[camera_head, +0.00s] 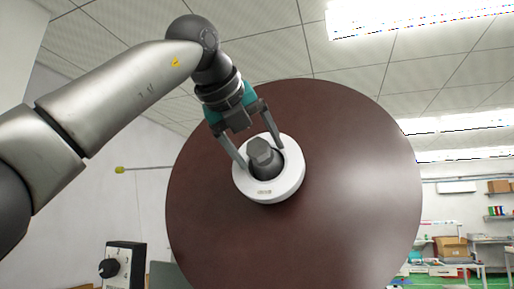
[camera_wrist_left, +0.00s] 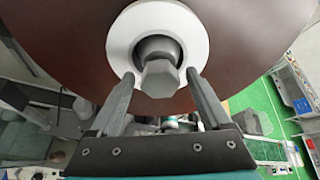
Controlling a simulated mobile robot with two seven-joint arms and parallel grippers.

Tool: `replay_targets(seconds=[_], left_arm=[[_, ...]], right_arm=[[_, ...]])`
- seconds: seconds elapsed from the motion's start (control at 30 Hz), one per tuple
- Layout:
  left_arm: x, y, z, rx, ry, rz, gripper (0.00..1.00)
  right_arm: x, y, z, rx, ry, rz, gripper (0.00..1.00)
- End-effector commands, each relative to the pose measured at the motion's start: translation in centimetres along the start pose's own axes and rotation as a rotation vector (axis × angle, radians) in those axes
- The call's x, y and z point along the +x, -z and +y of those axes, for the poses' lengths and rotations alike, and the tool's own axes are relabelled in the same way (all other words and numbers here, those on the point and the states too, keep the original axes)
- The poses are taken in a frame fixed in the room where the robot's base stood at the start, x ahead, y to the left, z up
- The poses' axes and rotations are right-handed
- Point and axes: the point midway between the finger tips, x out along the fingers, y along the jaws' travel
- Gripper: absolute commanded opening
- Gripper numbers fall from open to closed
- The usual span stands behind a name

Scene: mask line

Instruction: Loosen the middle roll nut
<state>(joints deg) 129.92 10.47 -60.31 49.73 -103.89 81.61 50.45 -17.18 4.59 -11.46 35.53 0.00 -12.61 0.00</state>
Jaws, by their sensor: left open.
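The roll nut is a grey hexagonal nut (camera_head: 262,156) at the centre of a white ring (camera_head: 290,179) on the face of a large dark brown roll (camera_head: 350,190). In the left wrist view the hexagonal nut (camera_wrist_left: 160,78) stands out from the white ring (camera_wrist_left: 124,32). My left gripper (camera_head: 259,156) is open, with one finger on each side of the nut. In the left wrist view its fingertips (camera_wrist_left: 161,76) lie left and right of the nut with gaps showing. I cannot tell how deep the fingers reach. My right gripper is not in view.
A dark control box with a round knob (camera_head: 112,267) stands at the lower left. Shelves and a bench with a cardboard box (camera_head: 453,248) are far off at the right. Green floor (camera_wrist_left: 255,100) shows at the right of the wrist view.

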Motion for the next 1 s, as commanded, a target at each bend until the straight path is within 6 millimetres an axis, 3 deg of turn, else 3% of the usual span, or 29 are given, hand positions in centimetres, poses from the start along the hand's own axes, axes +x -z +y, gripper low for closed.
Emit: replay_targets(seconds=[0.27, 0.7, 1.0], left_arm=[[-1.3, -0.1, 0.0, 0.000, 0.002, -0.004, 0.82], [-11.2, -0.1, 0.0, 0.000, 0.002, -0.005, 0.82], [-14.9, 0.0, 0.0, 0.000, 0.001, 0.000, 0.82]], right_arm=[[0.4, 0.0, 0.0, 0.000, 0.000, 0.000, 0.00], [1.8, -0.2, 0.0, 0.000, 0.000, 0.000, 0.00], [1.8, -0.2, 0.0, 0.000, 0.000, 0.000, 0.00]])
